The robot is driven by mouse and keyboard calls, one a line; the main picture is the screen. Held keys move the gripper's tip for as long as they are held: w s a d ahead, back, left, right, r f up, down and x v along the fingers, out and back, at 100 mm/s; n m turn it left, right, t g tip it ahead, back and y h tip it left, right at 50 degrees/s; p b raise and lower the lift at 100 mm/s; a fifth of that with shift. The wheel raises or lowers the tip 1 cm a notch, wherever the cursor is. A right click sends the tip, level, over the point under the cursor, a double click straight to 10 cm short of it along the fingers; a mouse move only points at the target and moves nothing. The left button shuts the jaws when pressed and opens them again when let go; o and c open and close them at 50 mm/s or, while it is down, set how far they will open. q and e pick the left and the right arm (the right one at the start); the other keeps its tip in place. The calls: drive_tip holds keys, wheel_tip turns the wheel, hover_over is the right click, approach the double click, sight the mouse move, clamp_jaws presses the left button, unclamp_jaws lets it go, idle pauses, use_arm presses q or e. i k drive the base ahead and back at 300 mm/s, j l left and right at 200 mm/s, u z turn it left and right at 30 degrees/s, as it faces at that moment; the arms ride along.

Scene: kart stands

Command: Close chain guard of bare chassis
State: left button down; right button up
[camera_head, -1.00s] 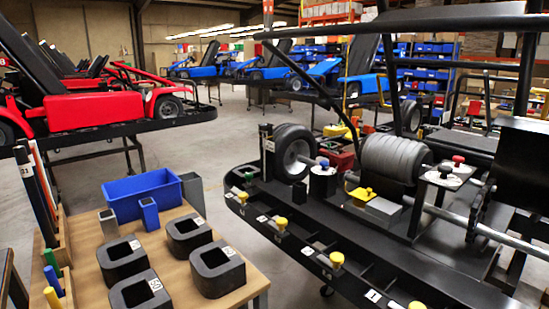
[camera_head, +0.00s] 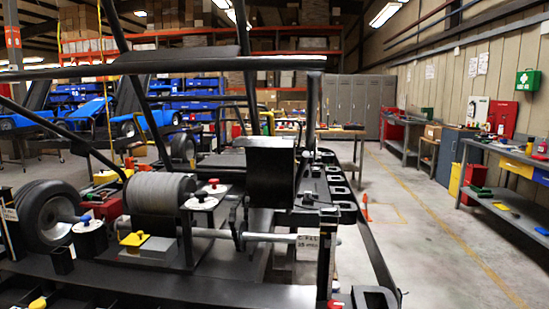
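The bare chassis (camera_head: 225,296) is a black kart frame on a stand, filling the lower left and middle of the head view. A black box-like panel (camera_head: 270,168) stands upright above the right part of the rear axle (camera_head: 250,236). It may be the chain guard, standing raised, but I cannot tell for certain. A grey ribbed roller (camera_head: 158,193) and a black wheel (camera_head: 44,212) sit to its left on the axle side. Neither of my grippers is in view.
Black roll bars (camera_head: 165,66) cross above the chassis. A white tag (camera_head: 307,245) hangs at the axle's right end. Clear floor (camera_head: 415,235) with a yellow line lies to the right. Workbenches (camera_head: 510,200) line the right wall; grey lockers (camera_head: 355,103) stand at the back.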

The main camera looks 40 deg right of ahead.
sight(270, 161)
drive_tip(key=k+l, duration=0.1)
drive_tip(key=l, duration=0.25)
drive_tip(key=k+l+u, duration=0.1)
drive_tip(key=l, duration=0.25)
drive_tip(key=k+l, duration=0.1)
drive_tip(key=l, duration=0.25)
drive_tip(key=k+l+u, duration=0.1)
drive_tip(key=l, duration=0.25)
drive_tip(key=k+l, duration=0.15)
drive_tip(key=l, duration=0.15)
drive_tip(key=l+u, duration=0.15)
drive_tip(key=l, duration=0.3)
drive_tip(key=k+l+u, duration=0.1)
drive_tip(key=l, duration=0.35)
drive_tip(key=k+l+u, duration=0.15)
drive_tip(key=l, duration=0.3)
drive_tip(key=k+l+u, duration=0.1)
drive_tip(key=l, duration=0.3)
drive_tip(key=l+u, duration=0.15)
drive_tip(key=l, duration=0.45)
drive_tip(key=l+u, duration=0.15)
drive_tip(key=l, duration=0.45)
drive_tip(key=k+l+u, duration=0.15)
drive_tip(key=l, duration=0.45)
drive_tip(key=i+l, duration=0.1)
drive_tip(key=l, duration=0.4)
drive_tip(key=i+l+u, duration=0.15)
drive_tip(key=l, duration=0.9)
